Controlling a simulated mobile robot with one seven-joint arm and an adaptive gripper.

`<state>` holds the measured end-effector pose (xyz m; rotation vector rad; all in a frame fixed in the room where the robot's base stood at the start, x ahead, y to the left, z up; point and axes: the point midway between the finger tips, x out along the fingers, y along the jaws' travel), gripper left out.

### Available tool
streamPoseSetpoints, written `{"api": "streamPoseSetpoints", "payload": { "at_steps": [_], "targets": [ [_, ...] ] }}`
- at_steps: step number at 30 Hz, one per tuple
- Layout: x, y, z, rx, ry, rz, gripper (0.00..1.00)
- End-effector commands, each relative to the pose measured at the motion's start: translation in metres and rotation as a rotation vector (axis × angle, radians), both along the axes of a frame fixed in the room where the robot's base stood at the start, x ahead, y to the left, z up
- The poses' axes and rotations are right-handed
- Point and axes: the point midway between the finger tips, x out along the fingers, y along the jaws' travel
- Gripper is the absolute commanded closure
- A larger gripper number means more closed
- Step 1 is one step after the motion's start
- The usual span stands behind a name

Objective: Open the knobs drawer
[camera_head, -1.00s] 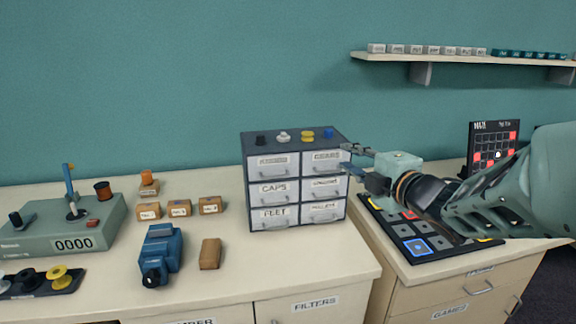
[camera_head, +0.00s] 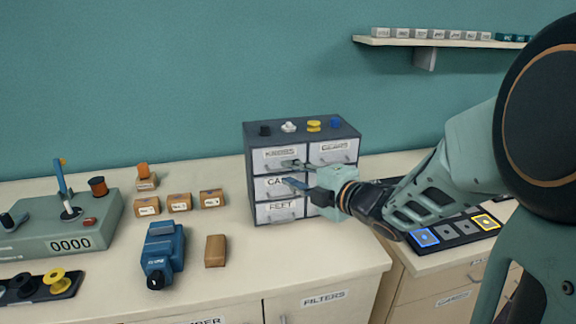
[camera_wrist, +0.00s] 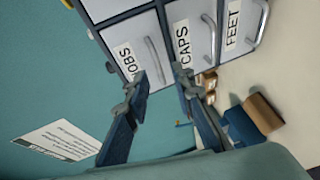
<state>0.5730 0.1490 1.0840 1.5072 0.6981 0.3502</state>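The small grey drawer cabinet (camera_head: 300,136) stands on the bench against the wall. Its knobs drawer (camera_head: 280,153) is the top-left one, with a white front and a label; it looks shut. The wrist view also shows the knobs drawer (camera_wrist: 125,62), label partly hidden, with its curved grey handle (camera_wrist: 155,58). My gripper (camera_head: 291,173) is in front of the left column of drawers, fingers open and empty. In the wrist view, my gripper (camera_wrist: 160,88) has its fingertips on either side of the near end of that handle; I cannot tell whether they touch.
The caps drawer (camera_wrist: 184,40) and feet drawer (camera_wrist: 233,30) lie below, both shut. Small coloured knobs stand on the cabinet top. A blue device (camera_head: 162,252) and a brown block (camera_head: 215,251) sit left of the cabinet. The bench front is clear.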

Motion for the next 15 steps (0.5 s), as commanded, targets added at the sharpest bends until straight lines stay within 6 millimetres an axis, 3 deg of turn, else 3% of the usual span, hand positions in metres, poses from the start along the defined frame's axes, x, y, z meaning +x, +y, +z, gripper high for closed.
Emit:
{"api": "streamPoseSetpoints", "payload": {
  "at_steps": [6,15],
  "targets": [
    [0.019,0.016,-0.005,0.0,0.0,0.001,0.77],
    [0.023,0.019,-0.006,-0.001,-0.001,0.001,0.77]
  ]
}}
